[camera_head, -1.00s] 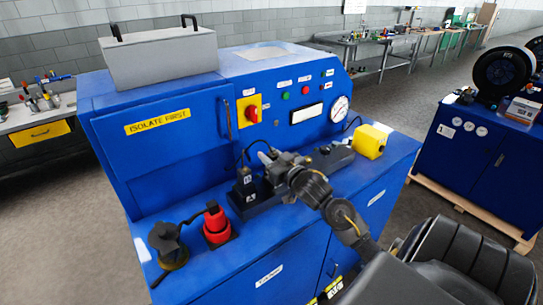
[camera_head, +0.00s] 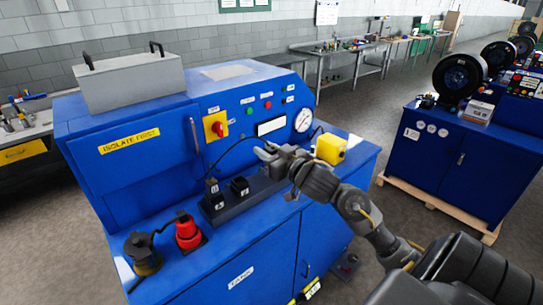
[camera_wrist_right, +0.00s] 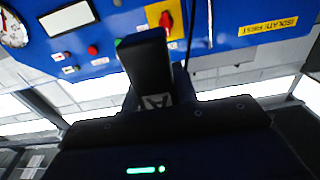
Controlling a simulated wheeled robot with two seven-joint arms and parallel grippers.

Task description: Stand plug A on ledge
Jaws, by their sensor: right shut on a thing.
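Plug A (camera_wrist_right: 148,62) is a black block with a white letter A low on its face. In the right wrist view it stands up between my jaws; its lower end is hidden by my gripper. In the head view my right gripper (camera_head: 268,154) is shut on it above the blue bench ledge (camera_head: 215,257), and the plug is hardly distinguishable. A thin black cable (camera_head: 238,142) arches to the gripper from the left black block (camera_head: 213,190). A second block (camera_head: 240,186) stands beside it on a dark base (camera_head: 262,189). My left gripper is out of view.
A red plug (camera_head: 188,235) and a dark round connector (camera_head: 142,250) stand on the ledge at the left. A yellow box (camera_head: 330,149) sits at the right end. The upright panel with a gauge (camera_head: 303,121) and red switch (camera_head: 216,126) rises behind.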

